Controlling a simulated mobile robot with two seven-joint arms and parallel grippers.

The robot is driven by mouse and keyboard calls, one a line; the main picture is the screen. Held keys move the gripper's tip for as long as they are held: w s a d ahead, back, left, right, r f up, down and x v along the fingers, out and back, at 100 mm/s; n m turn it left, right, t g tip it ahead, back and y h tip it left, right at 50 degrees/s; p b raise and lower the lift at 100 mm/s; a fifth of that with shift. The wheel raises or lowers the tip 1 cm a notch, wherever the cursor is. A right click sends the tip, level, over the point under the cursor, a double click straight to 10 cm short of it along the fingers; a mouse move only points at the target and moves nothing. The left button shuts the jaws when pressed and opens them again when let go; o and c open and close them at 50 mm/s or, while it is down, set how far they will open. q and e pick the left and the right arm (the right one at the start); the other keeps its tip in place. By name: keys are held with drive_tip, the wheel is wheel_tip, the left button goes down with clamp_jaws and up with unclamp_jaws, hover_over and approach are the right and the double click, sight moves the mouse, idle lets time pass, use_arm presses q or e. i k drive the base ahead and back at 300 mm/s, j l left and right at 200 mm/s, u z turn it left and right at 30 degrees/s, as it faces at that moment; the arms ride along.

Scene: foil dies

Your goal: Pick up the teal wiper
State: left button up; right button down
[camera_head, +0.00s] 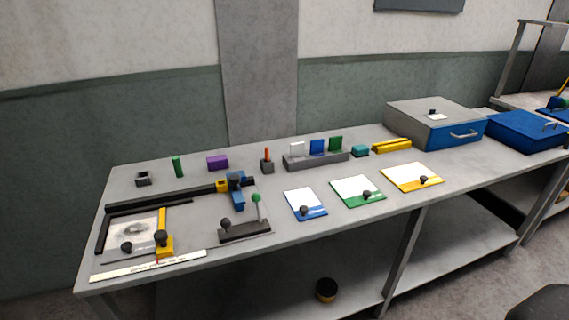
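A small teal block, which looks like the teal wiper (360,151), lies on the grey workbench (290,184) toward its back edge. It sits between the grey slotted rack (316,161) on its left and a yellow bar-shaped piece (392,146) on its right. Its top and front show, and nothing covers it. Neither of my grippers shows in the head view.
Three boards with knobs, blue (310,212), green (370,196) and yellow (424,183), lie in front of the teal block. A grey box with a blue front (422,119) stands at right. A black and yellow fixture fills the left end. Bench between block and boards is clear.

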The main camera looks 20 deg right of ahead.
sight(358, 151)
drive_tip(key=l+z, duration=0.15)
drive_tip(key=l, duration=0.6)
drive_tip(key=i+l+z, duration=0.15)
drive_tip(key=l, duration=0.55)
